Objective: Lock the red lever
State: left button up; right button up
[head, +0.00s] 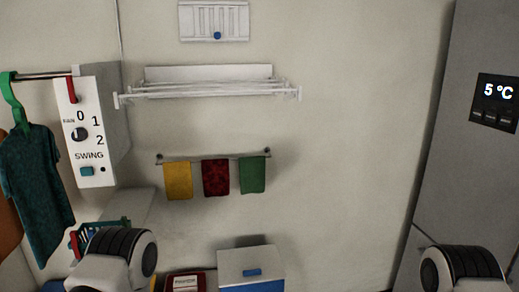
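The red lever (71,89) is a short, narrow bar near the top of the white control box (98,182) at the left of the head view. It stands roughly upright, with its lower end just above the "0" mark. Whether it is locked cannot be told. No gripper fingers show. Only rounded white and black parts of my arms show at the bottom left and bottom right, below and well apart from the lever.
The box also has a dark knob (80,134) and a teal button (87,171). A teal shirt (38,190) hangs left of it on a green hanger (12,100). A drying rack (208,88) and towel rail (213,157) are on the wall. A grey fridge (462,165) stands right.

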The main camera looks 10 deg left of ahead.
aim_at(75, 99)
jog(key=u, duration=1.25)
